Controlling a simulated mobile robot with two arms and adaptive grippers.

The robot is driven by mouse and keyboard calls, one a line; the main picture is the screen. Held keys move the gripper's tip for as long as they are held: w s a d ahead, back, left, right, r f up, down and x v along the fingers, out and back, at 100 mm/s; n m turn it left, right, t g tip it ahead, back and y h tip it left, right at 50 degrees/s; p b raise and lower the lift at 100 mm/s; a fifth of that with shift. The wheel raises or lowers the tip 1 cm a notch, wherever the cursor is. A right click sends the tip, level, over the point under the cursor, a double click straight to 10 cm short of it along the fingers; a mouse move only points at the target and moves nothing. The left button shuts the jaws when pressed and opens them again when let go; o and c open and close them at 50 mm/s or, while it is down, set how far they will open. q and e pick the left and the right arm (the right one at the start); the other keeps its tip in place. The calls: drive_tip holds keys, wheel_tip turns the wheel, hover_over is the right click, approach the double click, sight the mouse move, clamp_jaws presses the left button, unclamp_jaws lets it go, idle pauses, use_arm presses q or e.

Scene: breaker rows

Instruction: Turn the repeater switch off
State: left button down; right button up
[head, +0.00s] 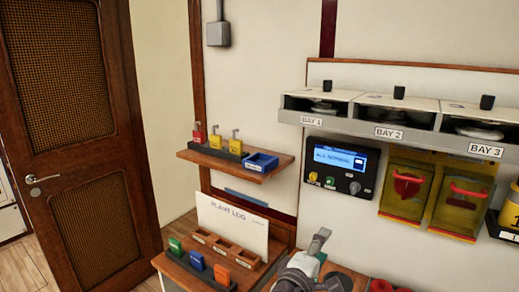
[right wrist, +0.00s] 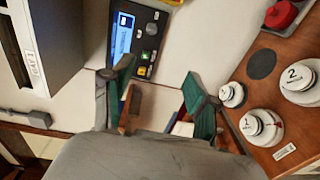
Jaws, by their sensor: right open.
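No part is clearly labelled as the repeater switch in either view. A dark control panel (head: 337,170) with a lit blue screen reading "ALL NORMAL" is on the wall below the bays. It has small yellow and green controls and a dark knob. The panel also shows at the top of the right wrist view (right wrist: 152,26). My right gripper (head: 318,240) is below the panel in the head view, apart from it. In the right wrist view its two green-padded fingers (right wrist: 159,70) are spread, with nothing held between them. My left gripper is not in view.
Bay units (head: 390,112) jut out above the panel. Yellow boxes with red handles (head: 405,187) hang to its right. A wooden shelf (head: 225,162) with padlocks is to its left. Below, a wooden counter (right wrist: 290,105) holds numbered white round pieces (right wrist: 262,127).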

drive_tip(key=s+d+f+m+g+y, duration=0.25)
drive_tip(key=s+f, duration=0.25)
drive_tip(key=f, duration=0.4)
drive_tip(key=s+d+f+m+g+y, duration=0.25)
drive_tip(key=s+f, duration=0.25)
drive_tip(key=f, duration=0.4)
drive_tip(key=s+d+f+m+g+y, duration=0.1)
drive_tip(key=s+f+m+g+y, duration=0.2)
drive_tip(key=s, duration=0.8)
drive_tip(key=s+d+f+m+g+y, duration=0.1)
drive_tip(key=s+f+g+y, duration=0.2)
drive_tip(key=s, duration=0.7)
wheel_tip(320, 180, down, 31)
drive_tip(key=s+g+h+b, duration=0.1)
drive_tip(key=s+b, duration=0.1)
drive_tip(key=b, duration=0.2)
use_arm(q)
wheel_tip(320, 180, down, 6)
drive_tip(key=b, duration=0.2)
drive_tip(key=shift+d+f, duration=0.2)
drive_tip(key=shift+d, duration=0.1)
use_arm(e)
drive_tip(key=s+d+f+g, duration=0.1)
drive_tip(key=s+d+f, duration=0.2)
drive_tip(key=s+f, duration=1.3)
wheel_tip(320, 180, down, 3)
drive_tip(key=shift+s+f+g, duration=0.1)
drive_tip(key=shift+s+g, duration=0.2)
drive_tip(key=shift+s, duration=0.1)
